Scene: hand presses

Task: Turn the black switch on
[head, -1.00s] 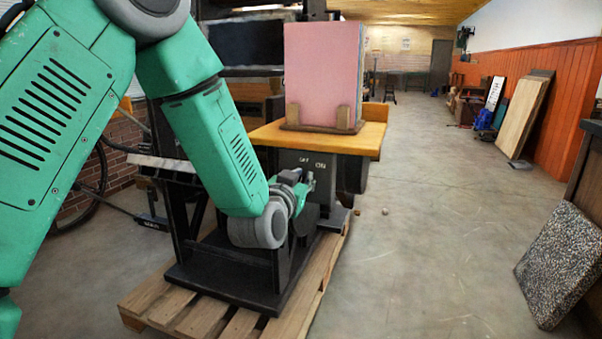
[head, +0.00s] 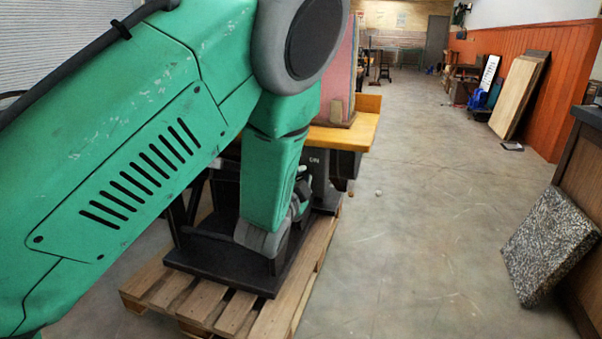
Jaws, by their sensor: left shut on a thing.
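The press stand is a black machine (head: 318,180) with a yellow-orange table top (head: 345,135) and a pink block (head: 346,70) on it. A white label (head: 314,161) shows on its dark front panel. My left gripper (head: 304,190) is small in the head view, low against this panel beneath the label. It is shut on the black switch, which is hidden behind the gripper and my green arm. The switch's position cannot be seen. My right gripper is not in view.
The machine stands on a wooden pallet (head: 290,310). Open concrete floor (head: 420,240) lies to the right. A speckled slab (head: 550,245) leans by a dark cabinet (head: 590,190) at the right edge. Boards (head: 518,95) lean on the orange wall farther back.

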